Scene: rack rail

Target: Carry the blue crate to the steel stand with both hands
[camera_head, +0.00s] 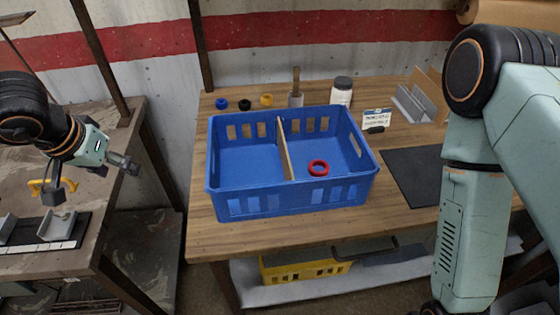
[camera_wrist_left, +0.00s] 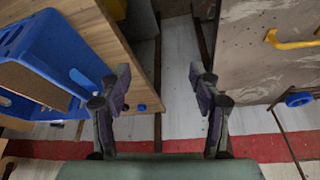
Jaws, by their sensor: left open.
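The blue crate (camera_head: 300,205) stands upright on the wooden table, with a thin divider (camera_head: 286,150) across it and a red ring (camera_head: 318,168) in its right compartment. My left gripper (camera_head: 128,164) is open and empty, left of the crate and apart from it, over the gap beside the brown-grey stand (camera_head: 125,185). In the left wrist view its spread fingers (camera_wrist_left: 160,90) have nothing between them, and part of the crate (camera_wrist_left: 55,50) shows at the left. My right arm comes in at the right; its gripper is out of the picture.
The wooden table (camera_head: 225,235) carries small rings, a white jar (camera_head: 341,92), a label card (camera_head: 377,118) and a black mat (camera_head: 415,175). A yellow crate (camera_head: 305,270) sits below. The stand holds a yellow handle (camera_head: 42,186) and grey brackets (camera_head: 57,225). A gap separates both surfaces.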

